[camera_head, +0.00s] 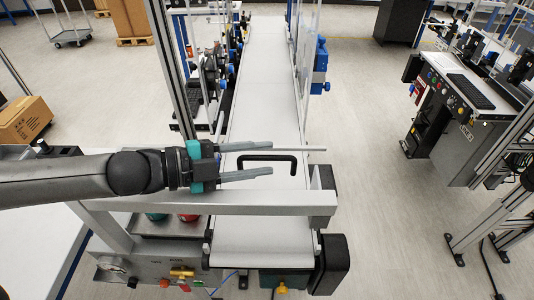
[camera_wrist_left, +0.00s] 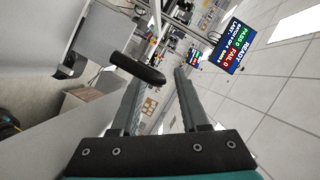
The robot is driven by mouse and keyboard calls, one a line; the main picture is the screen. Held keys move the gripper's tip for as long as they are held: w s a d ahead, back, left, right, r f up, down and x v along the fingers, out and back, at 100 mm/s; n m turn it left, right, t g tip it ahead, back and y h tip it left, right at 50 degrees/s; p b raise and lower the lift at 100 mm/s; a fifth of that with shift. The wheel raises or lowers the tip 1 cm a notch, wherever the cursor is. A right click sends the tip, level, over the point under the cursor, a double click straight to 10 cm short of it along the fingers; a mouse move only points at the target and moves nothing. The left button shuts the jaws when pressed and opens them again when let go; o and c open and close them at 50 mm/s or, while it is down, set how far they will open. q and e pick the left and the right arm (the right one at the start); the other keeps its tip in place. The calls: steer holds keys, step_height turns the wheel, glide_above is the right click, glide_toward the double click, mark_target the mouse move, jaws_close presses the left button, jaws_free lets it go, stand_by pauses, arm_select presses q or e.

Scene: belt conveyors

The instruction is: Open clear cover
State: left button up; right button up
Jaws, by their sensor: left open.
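The clear cover is hard to make out because it is see-through. Its black handle (camera_head: 267,158) shows over the near part of the white conveyor belt. In the left wrist view the handle (camera_wrist_left: 135,69) is a dark bar coming in from the upper left, with its end in front of the gap between the fingers. My left gripper (camera_head: 272,159) is open and comes in from the left. In the head view its fingers lie on the far and near sides of the handle. I cannot tell whether they touch it. My right gripper is not in view.
The conveyor belt (camera_head: 262,95) runs away from me. A pale beam (camera_head: 270,203) crosses its near end. A metal post (camera_head: 172,70) stands behind my left arm. A control panel (camera_head: 150,270) with knobs is at the lower left.

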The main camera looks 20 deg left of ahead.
arm_select(q)
steer(key=shift+x, duration=1)
steer(key=shift+s, duration=0.1)
jaws_close()
stand_by(0.8)
